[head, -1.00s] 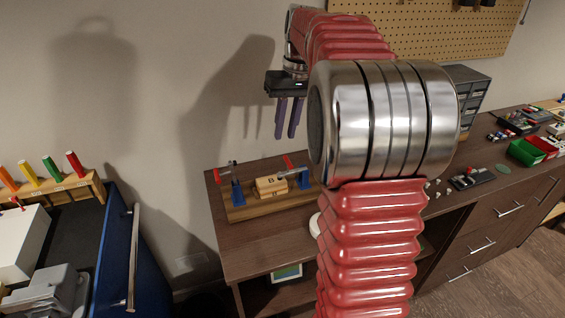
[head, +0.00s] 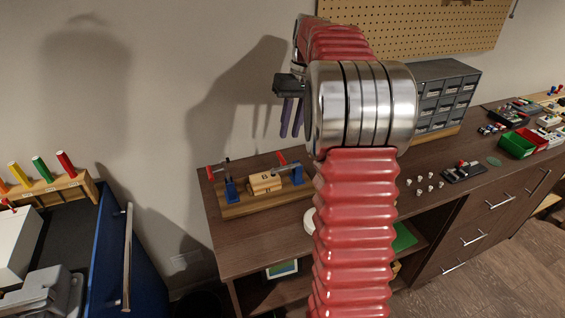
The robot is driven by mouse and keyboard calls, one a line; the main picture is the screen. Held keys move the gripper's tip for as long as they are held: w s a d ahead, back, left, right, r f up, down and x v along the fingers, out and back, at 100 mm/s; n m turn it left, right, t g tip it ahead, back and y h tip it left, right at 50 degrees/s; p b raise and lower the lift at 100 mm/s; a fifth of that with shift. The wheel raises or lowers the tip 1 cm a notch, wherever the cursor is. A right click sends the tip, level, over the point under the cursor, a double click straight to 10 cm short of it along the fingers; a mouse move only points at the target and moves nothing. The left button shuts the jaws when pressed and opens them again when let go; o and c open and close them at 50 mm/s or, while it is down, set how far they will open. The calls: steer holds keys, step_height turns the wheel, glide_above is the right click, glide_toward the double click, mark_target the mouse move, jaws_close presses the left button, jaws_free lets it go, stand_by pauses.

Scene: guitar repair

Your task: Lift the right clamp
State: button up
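Two toggle clamps with blue bases and red handle tips stand on a wooden board (head: 240,209) at the left end of the brown bench. The right clamp (head: 296,174) is just right of a light wooden block marked B (head: 265,183); its red tip points up and left. The left clamp (head: 230,188) is on the block's other side. My gripper (head: 291,118) hangs above and behind the board in the picture, its two purple fingers pointing down with a gap between them. It is open and empty, apart from both clamps.
My red arm covers part of the bench right of the board. Several small knobs (head: 424,183), a dark tool (head: 464,171) and a grey drawer cabinet (head: 445,95) are further right. A blue cart (head: 105,255) stands at left, with a floor gap between.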

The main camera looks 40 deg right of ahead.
mark_target(283, 160)
steer(key=f, duration=0.4)
steer(key=a+f, duration=0.1)
steer(key=f, duration=0.3)
steer(key=a+f, duration=0.1)
steer(key=f, duration=0.3)
steer(key=shift+w+a, duration=0.1)
steer(key=shift+w, duration=0.15)
steer(key=shift+c, duration=0.6)
steer(key=shift+r, duration=0.1)
jaws_close()
steer(key=shift+a, duration=0.1)
